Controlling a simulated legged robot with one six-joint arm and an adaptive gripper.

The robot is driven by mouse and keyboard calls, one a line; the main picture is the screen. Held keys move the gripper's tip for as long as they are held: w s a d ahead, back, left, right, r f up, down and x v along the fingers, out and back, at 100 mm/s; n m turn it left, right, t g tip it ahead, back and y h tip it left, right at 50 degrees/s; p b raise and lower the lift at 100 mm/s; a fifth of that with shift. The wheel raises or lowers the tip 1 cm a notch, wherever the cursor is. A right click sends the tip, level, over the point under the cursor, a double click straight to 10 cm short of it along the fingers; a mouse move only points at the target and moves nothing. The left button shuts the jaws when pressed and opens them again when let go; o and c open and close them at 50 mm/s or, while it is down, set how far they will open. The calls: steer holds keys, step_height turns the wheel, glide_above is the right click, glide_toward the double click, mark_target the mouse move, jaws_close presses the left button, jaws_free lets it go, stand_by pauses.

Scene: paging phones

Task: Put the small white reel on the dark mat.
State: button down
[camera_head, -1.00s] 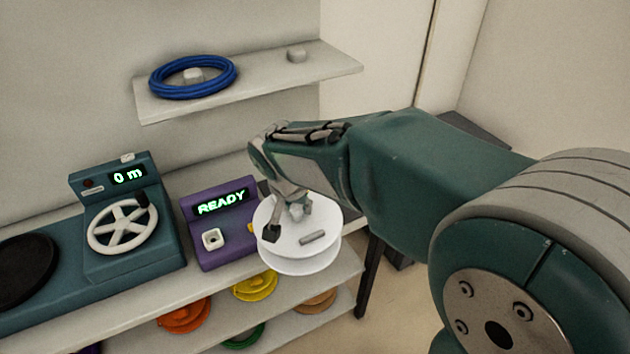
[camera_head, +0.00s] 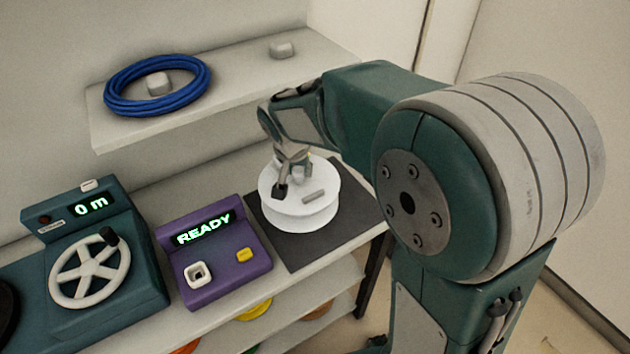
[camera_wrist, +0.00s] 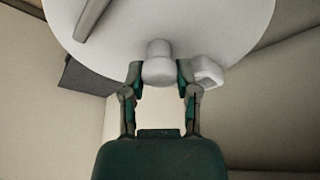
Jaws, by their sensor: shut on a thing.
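The small white reel (camera_head: 300,208) shows in the head view at the right end of the bench, over the dark mat (camera_head: 352,217). My gripper (camera_head: 291,178) is at the reel's top, shut on its central knob. In the wrist view my gripper (camera_wrist: 160,80) has a finger on each side of the knob, and the reel's white disc (camera_wrist: 225,30) fills the top. The reel looks about level. The head view does not show clearly whether its underside touches the mat. The reel hides the mat's middle.
A purple box (camera_head: 212,252) reading READY stands left of the mat, close to it. A teal winder (camera_head: 85,250) with a white handwheel reads 0 m. A shelf above holds a blue coil (camera_head: 158,85) and a grey knob (camera_head: 282,49). Coloured coils lie below the bench.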

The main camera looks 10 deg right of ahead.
mark_target(313, 164)
steer(key=w+d+f, duration=0.1)
steer(key=f, duration=0.1)
steer(key=w+d+f, duration=0.3)
steer(key=w+f, duration=0.1)
steer(key=shift+w+d+f, duration=0.2)
steer(key=shift+d+f, duration=0.15)
steer(key=shift+d, duration=0.05)
steer(key=shift+s+x, duration=0.2)
steer(key=shift+x, duration=0.65)
steer(key=shift+s+x, duration=0.15)
steer(key=shift+x, duration=0.75)
steer(key=shift+f, duration=0.2)
steer(key=shift+c, duration=1.8)
jaws_free()
steer(key=shift+r, duration=0.1)
